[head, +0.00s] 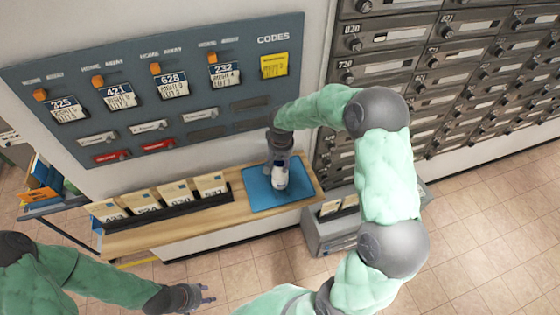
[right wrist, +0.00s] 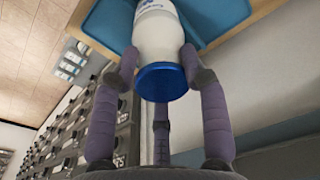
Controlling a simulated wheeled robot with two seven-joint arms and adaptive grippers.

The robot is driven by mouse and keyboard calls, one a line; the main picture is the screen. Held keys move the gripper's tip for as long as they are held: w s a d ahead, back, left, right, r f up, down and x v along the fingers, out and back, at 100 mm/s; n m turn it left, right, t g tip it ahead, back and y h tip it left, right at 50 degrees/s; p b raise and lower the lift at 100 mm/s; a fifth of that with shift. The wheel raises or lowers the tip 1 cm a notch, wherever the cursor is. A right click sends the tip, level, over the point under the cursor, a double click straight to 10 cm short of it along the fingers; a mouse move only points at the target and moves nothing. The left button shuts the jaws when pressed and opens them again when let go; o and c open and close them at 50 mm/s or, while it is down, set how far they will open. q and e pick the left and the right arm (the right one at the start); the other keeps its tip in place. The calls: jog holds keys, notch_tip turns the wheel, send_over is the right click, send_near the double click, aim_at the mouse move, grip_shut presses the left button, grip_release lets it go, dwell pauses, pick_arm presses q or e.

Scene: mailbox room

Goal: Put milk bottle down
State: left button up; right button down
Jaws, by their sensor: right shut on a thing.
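The milk bottle (head: 281,180) is white with a blue cap. In the head view it is over the blue mat (head: 261,198) on the wooden counter. My right gripper (head: 279,163) is above the bottle and shut on it near the cap. In the right wrist view the fingers (right wrist: 158,72) sit on both sides of the bottle (right wrist: 158,36), just by its blue cap (right wrist: 162,82), and its far end points at the mat (right wrist: 205,22). I cannot tell whether the bottle's base touches the mat. My left gripper (head: 208,294) is empty, low at the front, with its fingers apart.
A black rack (head: 170,209) with several numbered cards stands on the counter (head: 140,238), left of the mat. A wall panel (head: 185,130) with keys and labels is behind. Metal mailboxes (head: 400,65) fill the right wall. A grey bin (head: 330,232) stands right of the counter.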

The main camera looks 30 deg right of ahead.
jog(key=c, duration=0.7)
grip_release()
jog(key=shift+f, duration=0.1)
jog(key=shift+o, duration=0.2)
